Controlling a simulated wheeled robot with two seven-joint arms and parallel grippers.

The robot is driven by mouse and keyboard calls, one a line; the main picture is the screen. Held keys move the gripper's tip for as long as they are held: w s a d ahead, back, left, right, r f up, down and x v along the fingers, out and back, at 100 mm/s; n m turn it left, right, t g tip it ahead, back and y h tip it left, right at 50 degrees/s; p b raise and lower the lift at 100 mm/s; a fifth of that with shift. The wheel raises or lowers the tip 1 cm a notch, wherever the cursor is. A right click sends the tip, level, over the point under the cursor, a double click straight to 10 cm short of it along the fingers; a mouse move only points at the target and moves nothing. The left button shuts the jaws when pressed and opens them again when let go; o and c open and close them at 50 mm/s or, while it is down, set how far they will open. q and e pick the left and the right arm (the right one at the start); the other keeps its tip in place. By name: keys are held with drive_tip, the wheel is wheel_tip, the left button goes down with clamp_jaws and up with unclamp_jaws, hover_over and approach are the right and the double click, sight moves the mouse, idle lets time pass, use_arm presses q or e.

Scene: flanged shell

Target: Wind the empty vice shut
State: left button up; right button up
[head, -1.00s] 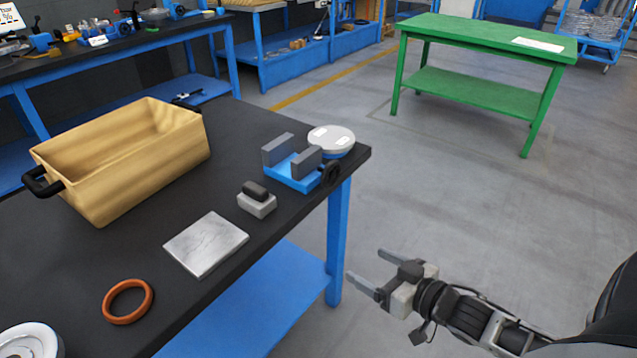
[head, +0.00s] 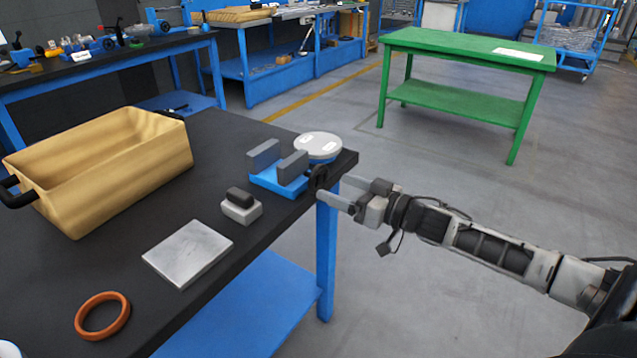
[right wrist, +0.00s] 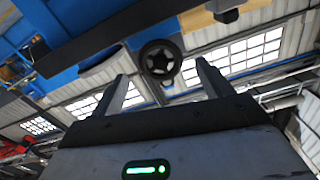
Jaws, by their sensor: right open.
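The blue vice (head: 278,180) with two grey jaws stands near the right edge of the black bench, with an empty gap between its jaws. Its black handwheel (head: 318,178) faces the bench's edge; in the right wrist view the spoked wheel (right wrist: 160,60) shows ahead, between the fingers. My right gripper (head: 336,192) is open, with its fingertips close to the wheel. Whether a finger touches the wheel I cannot tell. My left gripper is not in view.
A white-topped round object (head: 318,146) stands right behind the vice. The floor at right is clear up to a green table (head: 465,50).

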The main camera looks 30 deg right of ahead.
sight(321, 181)
drive_tip(key=shift+x, duration=3)
drive_tip(key=c, duration=0.9)
